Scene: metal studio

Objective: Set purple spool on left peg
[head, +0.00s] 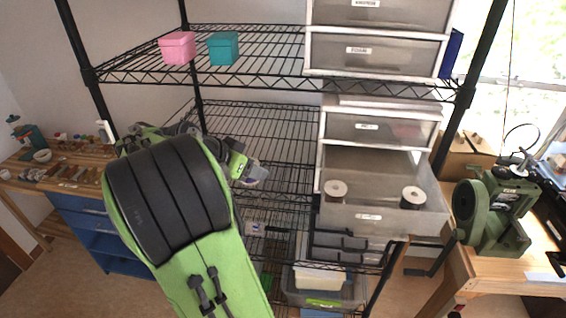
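No clearly purple spool shows, and I cannot make out any peg. Two small spool-like things show at the pulled-out translucent drawer (385,225) in the middle of the rack. The left one (336,190) has a pale round top with a brown centre and a dark side. The right one (413,197) looks much the same. They stand apart, and my gripper touches neither. My gripper (256,174) is to the left of the drawer, in front of the wire shelf. My own green and black arm hides much of it, so its fingers are not clear.
A pink box (177,48) and a teal box (223,48) stand on the upper wire shelf (130,72). More drawers (375,52) stand above the open one. A green machine (492,215) is on the right bench. A wooden bench (85,190) is at left.

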